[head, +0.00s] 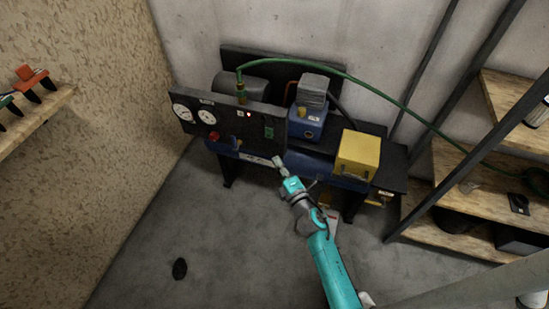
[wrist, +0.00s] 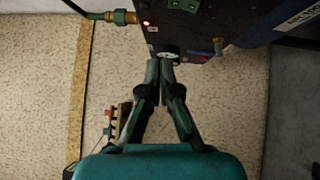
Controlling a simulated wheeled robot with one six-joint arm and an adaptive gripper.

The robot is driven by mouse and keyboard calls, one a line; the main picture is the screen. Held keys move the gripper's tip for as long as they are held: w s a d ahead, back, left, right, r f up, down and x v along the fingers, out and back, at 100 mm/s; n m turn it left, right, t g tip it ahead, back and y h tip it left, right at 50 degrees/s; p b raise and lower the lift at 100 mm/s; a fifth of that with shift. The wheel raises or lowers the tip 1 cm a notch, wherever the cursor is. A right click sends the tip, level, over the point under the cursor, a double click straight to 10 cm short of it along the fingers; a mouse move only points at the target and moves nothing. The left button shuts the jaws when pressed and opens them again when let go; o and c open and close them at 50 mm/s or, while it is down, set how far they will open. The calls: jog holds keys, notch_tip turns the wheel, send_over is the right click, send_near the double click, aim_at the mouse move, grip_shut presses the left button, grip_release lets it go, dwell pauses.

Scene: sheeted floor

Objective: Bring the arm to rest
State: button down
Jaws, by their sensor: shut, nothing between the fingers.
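My arm reaches up from the bottom of the head view toward a compressor bench. My gripper (head: 279,161) is at its end, in front of the lower right part of the dark gauge panel (head: 222,126). In the wrist view my gripper (wrist: 160,62) has its fingertips together with nothing seen between them. A dark round knob with a pale face (wrist: 168,54) shows right at the fingertips; I cannot tell whether they touch it.
The panel carries two white gauges (head: 208,117) and a red knob (head: 213,136). A yellow box (head: 358,154) sits right on the bench. A green hose (head: 400,104) arcs to wooden shelves (head: 470,165).

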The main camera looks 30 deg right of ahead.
dwell(0.6)
jog(key=s+a+m+g, duration=0.1)
jog(key=s+a+m, duration=0.3)
jog(key=s, duration=0.8)
jog(key=s+a+m+g, duration=0.1)
jog(key=s+a+m, duration=0.3)
jog(key=s, duration=0.8)
jog(key=s+r+m, duration=0.3)
jog(key=s, duration=0.3)
jog(key=s+r+m+g, duration=0.1)
jog(key=s+r+m, duration=0.3)
jog(key=s, duration=0.3)
jog(key=s+a+r+m+g, duration=0.1)
jog(key=s+r+m, duration=0.2)
jog(key=s, duration=0.3)
jog(key=shift+s+r+m+y, duration=0.3)
jog(key=shift+s+r, duration=0.1)
jog(key=shift+f, duration=0.1)
